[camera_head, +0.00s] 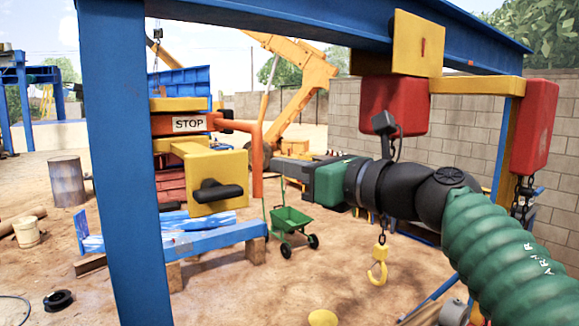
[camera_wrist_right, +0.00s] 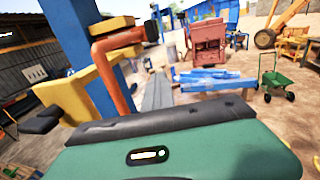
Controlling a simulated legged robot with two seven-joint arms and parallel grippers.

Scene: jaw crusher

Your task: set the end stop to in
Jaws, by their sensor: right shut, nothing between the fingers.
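The end stop is an orange bar (camera_head: 160,125) with a white STOP label, mounted by the blue post. A bent orange handle (camera_head: 257,165) hangs down from its right end. The handle also shows at the left of the right wrist view (camera_wrist_right: 108,80). Below the bar is a yellow block with a black knob (camera_head: 218,190). My right gripper (camera_head: 278,165) is shut and empty, right of the handle and apart from it in the picture. Its grey fingers show in the wrist view (camera_wrist_right: 158,92). My left gripper is not in view.
A blue post (camera_head: 122,170) and overhead beam frame the left and top. A yellow hook (camera_head: 378,265) and red blocks (camera_head: 390,105) hang at right. A green cart (camera_head: 290,220) and blue trestle (camera_head: 215,238) stand on the sandy ground.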

